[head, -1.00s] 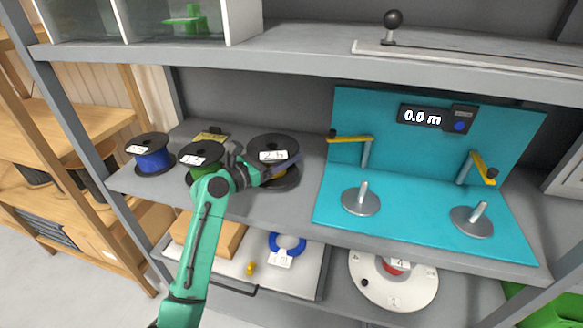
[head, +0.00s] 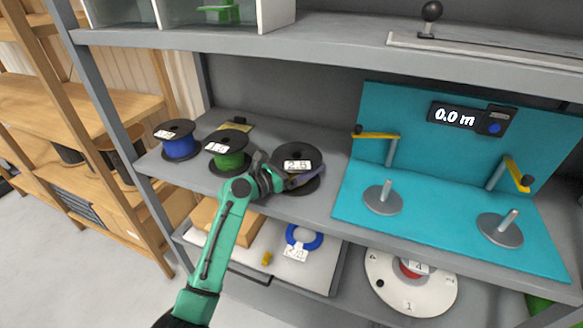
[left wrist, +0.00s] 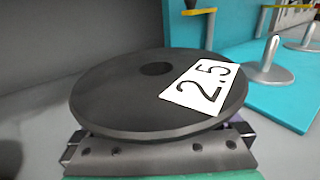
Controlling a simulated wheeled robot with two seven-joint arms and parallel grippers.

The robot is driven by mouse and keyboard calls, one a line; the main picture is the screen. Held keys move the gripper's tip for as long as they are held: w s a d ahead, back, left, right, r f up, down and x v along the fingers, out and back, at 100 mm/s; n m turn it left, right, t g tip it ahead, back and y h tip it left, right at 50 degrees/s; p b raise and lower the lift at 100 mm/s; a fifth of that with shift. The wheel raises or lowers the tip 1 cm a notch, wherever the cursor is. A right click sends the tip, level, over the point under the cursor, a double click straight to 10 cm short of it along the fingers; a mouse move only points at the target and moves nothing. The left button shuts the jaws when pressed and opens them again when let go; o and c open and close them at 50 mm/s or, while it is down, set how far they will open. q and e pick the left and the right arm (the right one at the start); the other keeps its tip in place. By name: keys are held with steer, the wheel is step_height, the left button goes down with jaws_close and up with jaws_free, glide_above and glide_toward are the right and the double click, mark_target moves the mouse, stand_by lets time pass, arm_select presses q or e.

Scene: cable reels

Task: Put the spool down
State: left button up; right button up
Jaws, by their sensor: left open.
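A black spool (head: 300,152) with a white 2.5 label stands upright on the grey middle shelf (head: 325,200), left of the teal board. In the left wrist view the spool's top flange (left wrist: 150,90) fills the middle, with its centre hole showing. My left gripper (head: 290,178) is open at the near side of this spool, low by its flanges. In the left wrist view the jaws (left wrist: 158,148) show partly under the flange's near edge. The spool's core and any finger contact are hidden. My right gripper is not in view.
A green spool (head: 230,160) and a blue spool (head: 180,150) stand to the left on the same shelf. The teal board (head: 450,215) carries two upright pegs on discs, two yellow-handled cranks and a 0.0 m display (head: 466,118). A blue ring (head: 303,240) lies on the tray below.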

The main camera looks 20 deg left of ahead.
arm_select(q)
steer(key=b+v, duration=0.1)
steer(key=v, duration=1)
steer(key=shift+s+a+b, duration=0.25)
steer(key=shift+s+b, duration=0.05)
steer(key=shift+b, duration=0.1)
